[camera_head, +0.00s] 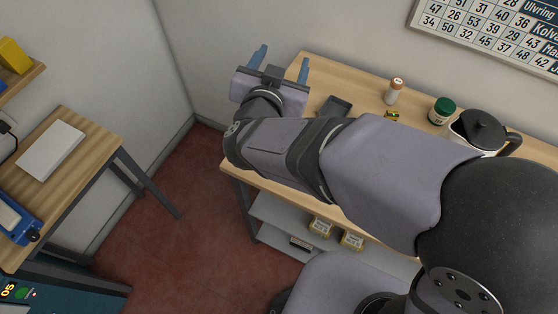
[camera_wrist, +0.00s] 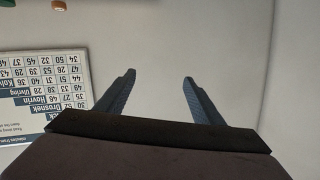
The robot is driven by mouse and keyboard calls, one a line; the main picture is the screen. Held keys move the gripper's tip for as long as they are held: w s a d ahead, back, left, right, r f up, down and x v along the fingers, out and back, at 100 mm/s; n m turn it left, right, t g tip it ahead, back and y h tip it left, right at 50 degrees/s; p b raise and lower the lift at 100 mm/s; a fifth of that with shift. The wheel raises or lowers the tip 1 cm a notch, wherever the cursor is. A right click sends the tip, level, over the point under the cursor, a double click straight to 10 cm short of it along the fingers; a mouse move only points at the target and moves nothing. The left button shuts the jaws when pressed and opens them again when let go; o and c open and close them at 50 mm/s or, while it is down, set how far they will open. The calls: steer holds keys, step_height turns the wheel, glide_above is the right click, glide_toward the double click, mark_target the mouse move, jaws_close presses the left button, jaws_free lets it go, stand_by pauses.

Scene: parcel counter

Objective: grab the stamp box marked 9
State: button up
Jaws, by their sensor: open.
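My gripper (camera_head: 283,63) is open and empty, with two blue fingers apart in front of the wall, by the left end of the wooden counter (camera_head: 300,66). The fingers also show in the wrist view (camera_wrist: 158,84), with bare wall between and beyond them. I cannot make out a box marked 9 in either view. A small yellow and green box (camera_head: 392,115) lies on the counter, right of my gripper; I cannot read any number on it. My arm hides much of the counter.
Yellowish packets (camera_head: 352,240) sit on a lower shelf. A wooden table (camera_head: 85,135) stands left. A number chart (camera_head: 490,35) hangs behind.

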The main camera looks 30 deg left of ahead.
steer(key=s+d+f+t+h+b, duration=0.2)
steer(key=s+f+h+b, duration=0.15)
steer(key=s, duration=0.55)
steer(key=shift+m+h, duration=0.25)
steer(key=shift+m, duration=0.25)
steer(key=f+p, duration=0.1)
steer(key=f, duration=2)
steer(key=shift+w+f, duration=0.2)
steer(key=shift+f, duration=0.25)
steer(key=shift+w+f+p, duration=0.15)
steer(key=shift+w+p, duration=0.6)
steer(key=shift+w, duration=0.6)
steer(key=shift+w+f+p, duration=0.2)
steer(key=shift+w+p, duration=0.15)
steer(key=shift+w, duration=0.4)
steer(key=shift+w+f+p, duration=0.15)
steer(key=shift+w+p, duration=0.2)
steer(key=shift+w, duration=0.45)
steer(key=shift+w+f+p, duration=0.2)
steer(key=shift+w+p, duration=0.15)
steer(key=shift+w, duration=0.4)
steer(key=c, duration=1.2)
